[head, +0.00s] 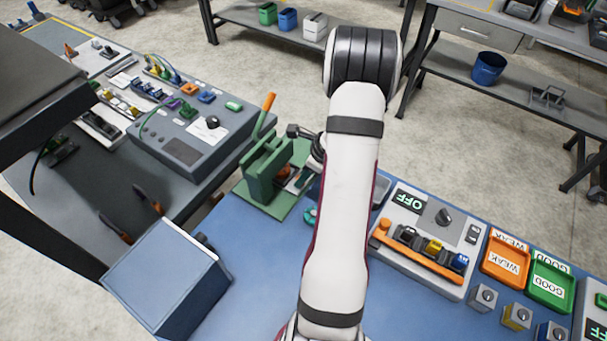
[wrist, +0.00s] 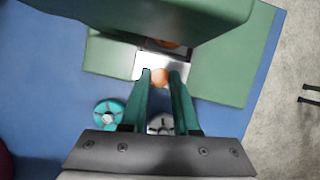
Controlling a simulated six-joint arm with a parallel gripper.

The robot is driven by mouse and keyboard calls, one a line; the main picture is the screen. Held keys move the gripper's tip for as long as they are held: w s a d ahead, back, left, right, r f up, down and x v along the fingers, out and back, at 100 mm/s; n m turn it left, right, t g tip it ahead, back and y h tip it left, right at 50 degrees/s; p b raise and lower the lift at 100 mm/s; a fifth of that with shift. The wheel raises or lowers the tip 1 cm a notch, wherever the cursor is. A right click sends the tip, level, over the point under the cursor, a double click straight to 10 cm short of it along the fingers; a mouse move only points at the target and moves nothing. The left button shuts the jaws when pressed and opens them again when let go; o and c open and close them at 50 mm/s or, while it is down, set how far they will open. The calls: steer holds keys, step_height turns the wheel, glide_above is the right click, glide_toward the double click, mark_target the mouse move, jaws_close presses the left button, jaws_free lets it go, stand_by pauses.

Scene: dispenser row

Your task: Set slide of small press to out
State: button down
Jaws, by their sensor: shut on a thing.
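The small press (head: 262,182) is green, with an orange-tipped lever (head: 266,108), and stands at the far left of the blue table. It also fills the top of the wrist view (wrist: 190,25). Its slide (wrist: 150,64) is a pale metal plate with an orange knob (wrist: 160,78) at the near end. The plate shows in front of the press's upper body, which hides its far part. How far the slide is drawn I cannot tell. My gripper (wrist: 160,74) has teal fingers shut on the knob.
A grey tester (head: 420,240) with an orange bar, orange (head: 488,278) and green (head: 535,300) trays stand right. A blue-grey box (head: 165,280) stands front left.

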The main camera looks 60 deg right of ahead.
stand_by(0.8)
steer(key=d, duration=1)
steer(key=shift+d+r, duration=0.1)
steer(key=shift+d, duration=0.2)
steer(key=c, duration=0.7)
jaws_free()
steer(key=shift+o, duration=0.2)
steer(key=v, duration=1.5)
steer(key=shift+s+r, duration=0.2)
steer(key=shift+r, duration=0.1)
